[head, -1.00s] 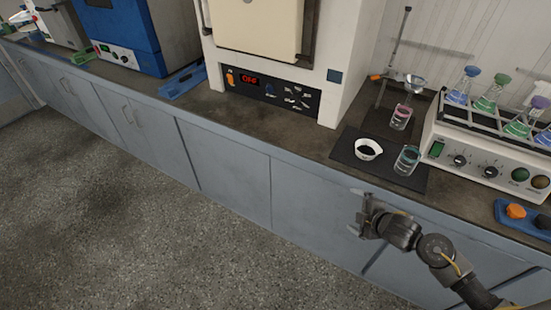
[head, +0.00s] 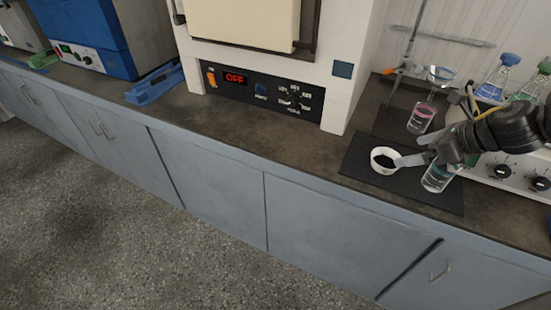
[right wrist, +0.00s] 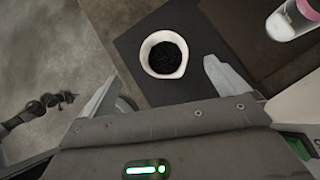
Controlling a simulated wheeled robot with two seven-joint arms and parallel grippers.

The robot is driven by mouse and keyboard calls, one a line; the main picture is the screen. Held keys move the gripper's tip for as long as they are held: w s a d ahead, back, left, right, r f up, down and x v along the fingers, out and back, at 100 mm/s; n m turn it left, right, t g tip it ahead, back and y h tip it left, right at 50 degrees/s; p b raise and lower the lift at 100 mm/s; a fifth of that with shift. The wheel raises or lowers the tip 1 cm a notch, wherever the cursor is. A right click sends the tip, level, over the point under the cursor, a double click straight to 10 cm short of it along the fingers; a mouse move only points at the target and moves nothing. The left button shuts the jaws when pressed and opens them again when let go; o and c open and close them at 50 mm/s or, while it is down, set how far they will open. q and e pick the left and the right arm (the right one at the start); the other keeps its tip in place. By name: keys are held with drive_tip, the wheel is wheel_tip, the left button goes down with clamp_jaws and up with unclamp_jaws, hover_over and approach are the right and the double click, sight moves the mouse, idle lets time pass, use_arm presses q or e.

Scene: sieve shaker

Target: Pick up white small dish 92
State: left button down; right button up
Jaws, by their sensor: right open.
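The white small dish (head: 383,169), a round white bowl with a spout and black contents, stands on a dark mat (head: 430,199) on the counter. My right gripper (head: 413,150) is open and empty, just to the right of the dish in the head view. In the right wrist view the dish (right wrist: 165,74) shows ahead of the open right fingers (right wrist: 158,88), nearer the right finger. I cannot tell whether a finger touches it. My left gripper is not in the head view; a dark jointed arm at the left of the right wrist view is too small to read.
A glass beaker (head: 437,179) stands on the mat close under my right gripper. A beaker with pink content (head: 421,119) is behind. A furnace (head: 360,40) stands at the back, and a device with bottles (head: 530,168) at the right. The counter left of the mat is clear.

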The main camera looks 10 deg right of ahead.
sight(376, 160)
drive_tip(key=x, duration=0.3)
drive_tip(key=p+x, duration=0.1)
drive_tip(key=shift+d+f, duration=0.3)
drive_tip(key=shift+f, duration=0.05)
drive_tip(key=x, duration=0.4)
drive_tip(key=shift+w+a+f, duration=0.15)
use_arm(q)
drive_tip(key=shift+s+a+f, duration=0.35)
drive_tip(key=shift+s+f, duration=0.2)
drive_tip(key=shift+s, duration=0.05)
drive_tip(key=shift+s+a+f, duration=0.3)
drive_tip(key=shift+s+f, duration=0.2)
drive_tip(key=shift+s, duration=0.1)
use_arm(e)
drive_tip(key=shift+w+a+f, duration=0.15)
drive_tip(key=shift+w+f, duration=0.1)
drive_tip(key=shift+f, duration=0.15)
drive_tip(key=c, duration=0.9)
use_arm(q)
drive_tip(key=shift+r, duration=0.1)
use_arm(e)
drive_tip(key=shift+c, duration=0.7)
drive_tip(key=shift+r, duration=0.1)
